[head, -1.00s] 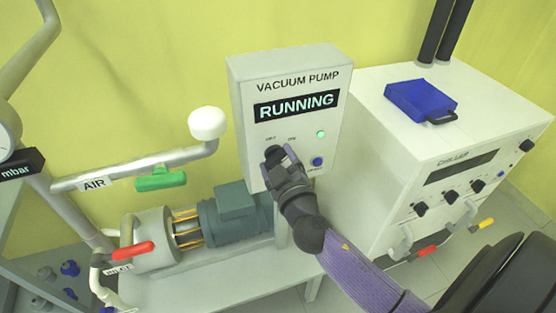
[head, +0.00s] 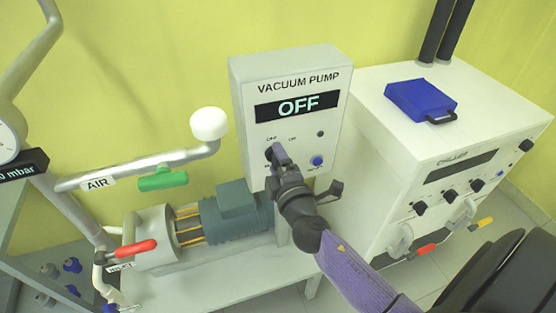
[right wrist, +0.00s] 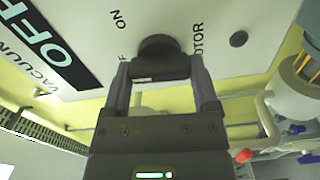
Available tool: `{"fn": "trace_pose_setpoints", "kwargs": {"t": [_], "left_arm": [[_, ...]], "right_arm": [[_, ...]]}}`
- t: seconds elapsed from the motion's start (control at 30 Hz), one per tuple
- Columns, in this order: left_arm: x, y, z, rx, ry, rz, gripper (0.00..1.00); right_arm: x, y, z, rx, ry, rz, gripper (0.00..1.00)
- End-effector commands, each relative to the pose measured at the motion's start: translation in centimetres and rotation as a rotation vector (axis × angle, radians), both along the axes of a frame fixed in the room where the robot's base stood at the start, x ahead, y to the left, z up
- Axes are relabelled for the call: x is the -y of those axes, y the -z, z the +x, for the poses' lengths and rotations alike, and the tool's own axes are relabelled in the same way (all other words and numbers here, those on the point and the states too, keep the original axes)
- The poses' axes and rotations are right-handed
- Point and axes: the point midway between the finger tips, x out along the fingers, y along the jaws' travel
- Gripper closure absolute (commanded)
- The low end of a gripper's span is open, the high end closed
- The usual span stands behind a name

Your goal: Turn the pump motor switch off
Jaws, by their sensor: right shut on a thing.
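My right gripper (head: 275,155) is at the lower left of the panel. In the right wrist view, its two fingers (right wrist: 160,80) are shut on the black motor switch knob (right wrist: 158,46), one on each side. The fingers partly hide the knob and its labels. My left gripper is not in view.
A blue button (head: 317,161) sits right of the gripper on the panel. The teal pump motor (head: 232,218) is on the bench below. An air pipe (head: 130,172) with a green handle (head: 163,179) is at left; the white chiller (head: 400,150) stands at right.

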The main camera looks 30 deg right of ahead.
Motion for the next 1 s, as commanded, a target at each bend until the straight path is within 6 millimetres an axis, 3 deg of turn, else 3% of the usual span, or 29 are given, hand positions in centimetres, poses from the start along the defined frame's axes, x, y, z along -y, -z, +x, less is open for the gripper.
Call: {"fn": "trace_pose_setpoints", "kwargs": {"t": [0.33,0.83,0.87,0.93,1.0], "left_arm": [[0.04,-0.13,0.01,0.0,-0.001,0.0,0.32],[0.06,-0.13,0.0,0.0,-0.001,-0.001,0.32],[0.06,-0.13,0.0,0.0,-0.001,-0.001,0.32],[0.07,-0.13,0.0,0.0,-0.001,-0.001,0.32],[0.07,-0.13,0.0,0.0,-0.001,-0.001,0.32]], "right_arm": [[-0.05,0.12,-0.02,-0.027,-0.001,-0.103,0.82],[-0.04,0.16,-0.03,-0.03,-0.001,-0.118,0.82],[-0.04,0.16,-0.03,-0.031,-0.001,-0.118,0.17],[-0.04,0.15,-0.02,-0.03,-0.001,-0.117,0.02],[-0.03,0.13,-0.02,-0.03,-0.001,-0.117,0.0]]}}
